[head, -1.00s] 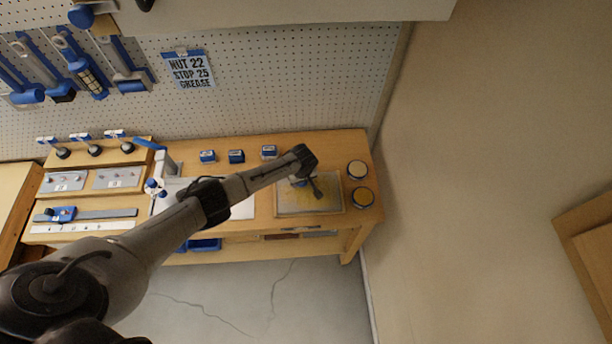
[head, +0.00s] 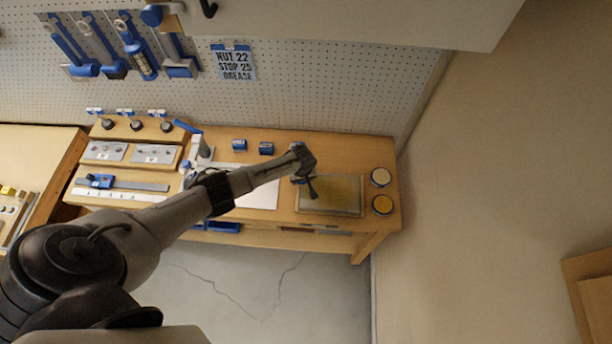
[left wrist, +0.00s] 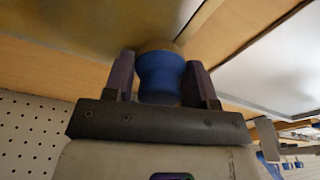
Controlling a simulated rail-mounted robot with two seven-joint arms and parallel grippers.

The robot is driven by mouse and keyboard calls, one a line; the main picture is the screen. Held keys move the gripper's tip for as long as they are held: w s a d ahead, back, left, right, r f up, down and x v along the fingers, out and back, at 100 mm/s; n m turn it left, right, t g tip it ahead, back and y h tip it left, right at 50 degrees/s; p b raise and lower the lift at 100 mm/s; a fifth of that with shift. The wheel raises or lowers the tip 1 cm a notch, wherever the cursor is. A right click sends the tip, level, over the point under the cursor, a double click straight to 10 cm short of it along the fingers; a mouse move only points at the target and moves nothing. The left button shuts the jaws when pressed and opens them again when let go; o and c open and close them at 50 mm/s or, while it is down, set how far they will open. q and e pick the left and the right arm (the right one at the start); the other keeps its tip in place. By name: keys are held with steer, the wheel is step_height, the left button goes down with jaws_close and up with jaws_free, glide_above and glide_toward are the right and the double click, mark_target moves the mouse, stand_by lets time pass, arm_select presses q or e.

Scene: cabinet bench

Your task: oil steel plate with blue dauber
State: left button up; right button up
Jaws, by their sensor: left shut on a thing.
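The steel plate (head: 345,182) lies on the right part of the bench. A yellowish film covers much of its face in the head view. My left gripper (head: 312,188) is over the plate's left edge. In the left wrist view, my left gripper (left wrist: 162,85) is shut on the blue dauber (left wrist: 160,76), one finger on each side. The dauber's brownish pad points away from the gripper, near the edge of the plate (left wrist: 110,18). I cannot tell whether the pad touches it. My right gripper is out of view.
A wall closes the right side; an overhead cabinet (head: 370,22) hangs above.

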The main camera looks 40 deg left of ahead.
arm_select(q)
steer(key=shift+d+r+p, duration=0.2)
steer(key=shift+r+p, duration=0.15)
steer(key=shift+r, duration=0.85)
step_height(320, 180, up, 6)
steer(key=p, duration=0.5)
steer(key=shift+w+f+p, duration=0.1)
steer(key=shift+f+p, duration=0.15)
steer(key=shift+p, duration=0.15)
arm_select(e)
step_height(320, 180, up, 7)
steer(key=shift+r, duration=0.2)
